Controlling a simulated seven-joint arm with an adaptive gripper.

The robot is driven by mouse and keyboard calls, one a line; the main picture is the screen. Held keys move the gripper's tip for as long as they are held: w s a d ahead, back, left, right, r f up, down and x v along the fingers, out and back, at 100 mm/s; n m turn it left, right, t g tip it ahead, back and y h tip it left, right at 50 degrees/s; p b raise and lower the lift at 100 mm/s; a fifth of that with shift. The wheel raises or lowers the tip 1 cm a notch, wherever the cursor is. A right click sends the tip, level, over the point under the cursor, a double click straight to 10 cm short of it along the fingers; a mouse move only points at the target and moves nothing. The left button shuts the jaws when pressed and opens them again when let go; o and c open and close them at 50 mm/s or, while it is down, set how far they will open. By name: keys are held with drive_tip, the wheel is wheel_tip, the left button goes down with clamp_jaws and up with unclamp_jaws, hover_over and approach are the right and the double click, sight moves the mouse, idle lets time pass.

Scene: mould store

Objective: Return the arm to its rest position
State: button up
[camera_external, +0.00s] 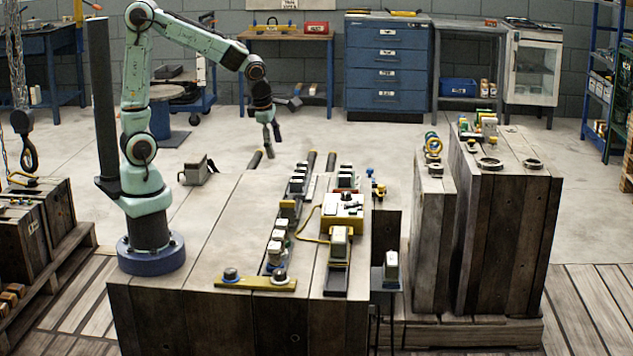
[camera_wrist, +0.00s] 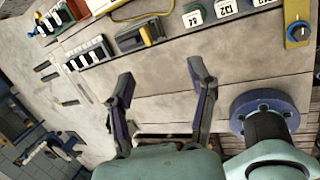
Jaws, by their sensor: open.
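My gripper (camera_external: 272,137) is open and empty. In the external view it hangs fingers down, raised near the far edge of the wooden bench (camera_external: 222,240). The pale green arm rises from its round blue base at the bench's left corner, bends at the elbow and reaches right. In the wrist view the two dark fingers of my gripper (camera_wrist: 160,75) are spread apart, with only bare bench top between them. The blue base also shows at the right of that view.
A dark post (camera_external: 100,95) stands beside the arm. The bench's left-middle is clear.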

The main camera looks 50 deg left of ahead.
drive_tip(key=s+a+r+m, duration=0.2)
drive_tip(key=s+a+m, duration=0.15)
drive_tip(key=a, duration=0.35)
drive_tip(key=s+a+r+m, duration=0.1)
drive_tip(key=s+a+m, duration=0.25)
drive_tip(key=a, duration=0.35)
drive_tip(key=s+f+m+g, duration=0.2)
drive_tip(key=s+m, duration=0.6)
drive_tip(key=m, duration=0.9)
drive_tip(key=shift+s+a+f+g, duration=0.2)
drive_tip(key=shift+a+g, duration=0.2)
drive_tip(key=shift+g, duration=0.5)
